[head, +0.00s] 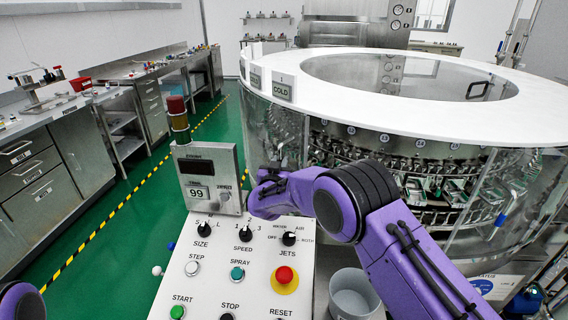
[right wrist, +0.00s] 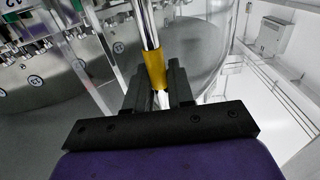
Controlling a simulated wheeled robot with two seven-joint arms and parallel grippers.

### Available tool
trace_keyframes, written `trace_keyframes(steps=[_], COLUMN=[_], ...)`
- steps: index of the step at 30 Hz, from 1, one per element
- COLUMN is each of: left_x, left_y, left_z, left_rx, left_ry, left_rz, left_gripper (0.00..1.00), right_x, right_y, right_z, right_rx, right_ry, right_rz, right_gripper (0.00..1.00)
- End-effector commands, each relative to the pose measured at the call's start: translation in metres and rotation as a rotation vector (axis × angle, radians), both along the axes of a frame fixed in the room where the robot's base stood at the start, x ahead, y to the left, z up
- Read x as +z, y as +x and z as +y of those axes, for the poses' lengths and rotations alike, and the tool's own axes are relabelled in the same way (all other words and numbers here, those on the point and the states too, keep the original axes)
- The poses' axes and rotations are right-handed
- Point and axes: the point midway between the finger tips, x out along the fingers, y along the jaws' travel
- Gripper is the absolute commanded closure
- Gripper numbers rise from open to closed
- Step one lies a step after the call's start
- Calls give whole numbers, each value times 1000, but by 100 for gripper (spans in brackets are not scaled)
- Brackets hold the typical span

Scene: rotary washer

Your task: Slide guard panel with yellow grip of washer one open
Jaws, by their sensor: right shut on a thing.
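The yellow grip (right wrist: 153,68) sits on a shiny upright metal bar in the right wrist view. My right gripper (right wrist: 156,84) is shut on it, with one dark finger on each side. Clear guard panelling (right wrist: 214,50) shows beside the bar; which sheet carries the grip I cannot tell. In the head view the washer (head: 430,125) is a big round machine with a white top ring and clear side panels (head: 272,130). My right arm reaches to its left side there, and its own wrist hides the fingers and the grip. My left gripper is out of view.
A control panel (head: 205,270) with knobs, buttons and a red stop button (head: 285,275) stands in front. A display box (head: 210,177) with a stack light (head: 178,118) is beside the gripper. A grey bucket (head: 353,298) is below my right arm. Green floor (head: 110,235) is free at left.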

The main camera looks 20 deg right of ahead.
Motion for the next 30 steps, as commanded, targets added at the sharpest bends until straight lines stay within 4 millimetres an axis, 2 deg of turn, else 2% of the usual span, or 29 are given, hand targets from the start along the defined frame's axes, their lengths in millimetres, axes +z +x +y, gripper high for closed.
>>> trace_keyframes(steps=[9,10,11,22,26,30], left_x=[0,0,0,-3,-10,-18], left_y=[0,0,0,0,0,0], left_z=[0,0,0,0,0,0], left_rx=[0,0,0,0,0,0], left_ry=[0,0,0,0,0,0], left_rz=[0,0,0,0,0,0], left_gripper=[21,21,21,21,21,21], right_x=[-3,-3,-3,-3,-4,-4], right_y=[-3,-3,-3,-8,-30,-60], right_z=[-5,-5,-5,0,12,31], right_rx=[-5,-6,-6,-4,-2,-2], right_ry=[2,2,2,1,-2,-1], right_rz=[6,6,6,5,5,4], right_gripper=[100,68,60,60,60,60])
